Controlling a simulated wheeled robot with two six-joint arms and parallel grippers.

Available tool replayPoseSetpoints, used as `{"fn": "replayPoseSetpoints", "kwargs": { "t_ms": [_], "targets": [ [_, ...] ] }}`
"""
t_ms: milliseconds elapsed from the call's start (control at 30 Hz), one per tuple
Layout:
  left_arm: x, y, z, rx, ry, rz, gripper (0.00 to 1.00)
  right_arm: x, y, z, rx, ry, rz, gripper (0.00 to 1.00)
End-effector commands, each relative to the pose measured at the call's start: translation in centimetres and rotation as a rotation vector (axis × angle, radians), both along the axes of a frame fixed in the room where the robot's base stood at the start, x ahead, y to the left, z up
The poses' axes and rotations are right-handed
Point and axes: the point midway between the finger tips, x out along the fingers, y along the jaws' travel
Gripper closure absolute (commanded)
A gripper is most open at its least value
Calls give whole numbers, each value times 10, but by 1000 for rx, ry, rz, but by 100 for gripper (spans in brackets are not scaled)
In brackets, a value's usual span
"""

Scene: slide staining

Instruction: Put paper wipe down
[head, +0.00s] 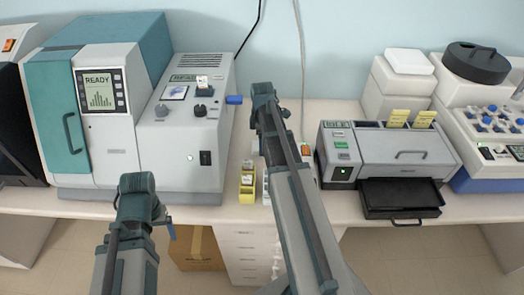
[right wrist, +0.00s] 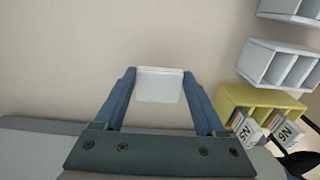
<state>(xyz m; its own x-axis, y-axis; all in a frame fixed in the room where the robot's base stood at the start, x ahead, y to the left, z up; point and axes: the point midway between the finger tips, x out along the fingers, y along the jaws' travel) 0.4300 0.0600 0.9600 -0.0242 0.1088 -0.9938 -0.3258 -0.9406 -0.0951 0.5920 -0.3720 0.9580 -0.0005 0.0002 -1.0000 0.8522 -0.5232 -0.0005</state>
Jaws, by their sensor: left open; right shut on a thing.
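In the right wrist view my right gripper (right wrist: 159,76) is shut on the paper wipe (right wrist: 160,90), a small white square held between its two blue fingers. A plain beige surface lies behind the wipe; I cannot tell how far off it is. In the head view the right arm's own links hide this gripper and the wipe. My left gripper (head: 171,230) is partly hidden by its arm in front of the left bench edge. It is open, and nothing shows in it.
A yellow slide rack (head: 247,186) stands on the bench near my right arm; it also shows in the right wrist view (right wrist: 232,96), with white racks (right wrist: 273,62) beyond it. A large grey-and-teal machine (head: 112,130) stands left. A printer (head: 400,146) with its drawer out stands right.

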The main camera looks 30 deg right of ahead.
Motion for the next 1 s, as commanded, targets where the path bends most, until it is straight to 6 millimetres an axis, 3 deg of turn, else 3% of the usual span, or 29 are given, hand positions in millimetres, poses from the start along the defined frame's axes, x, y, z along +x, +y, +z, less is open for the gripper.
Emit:
{"fn": "replayPoseSetpoints", "kwargs": {
  "t_ms": [33,133,567,600,733,1000],
  "targets": [
    [0,0,-14,0,0,0,16,0,0,-14,0,0,0,78],
    [0,0,-24,0,0,0,16,0,0,-24,0,0,0,78],
    [0,0,-27,0,0,0,16,0,0,-27,0,0,0,78],
    [0,0,-26,0,0,0,16,0,0,-26,0,0,0,24],
    [0,0,-26,0,0,0,16,0,0,-26,0,0,0,1],
    [0,0,-25,0,0,0,16,0,0,-25,0,0,0,0]
  ]
}}
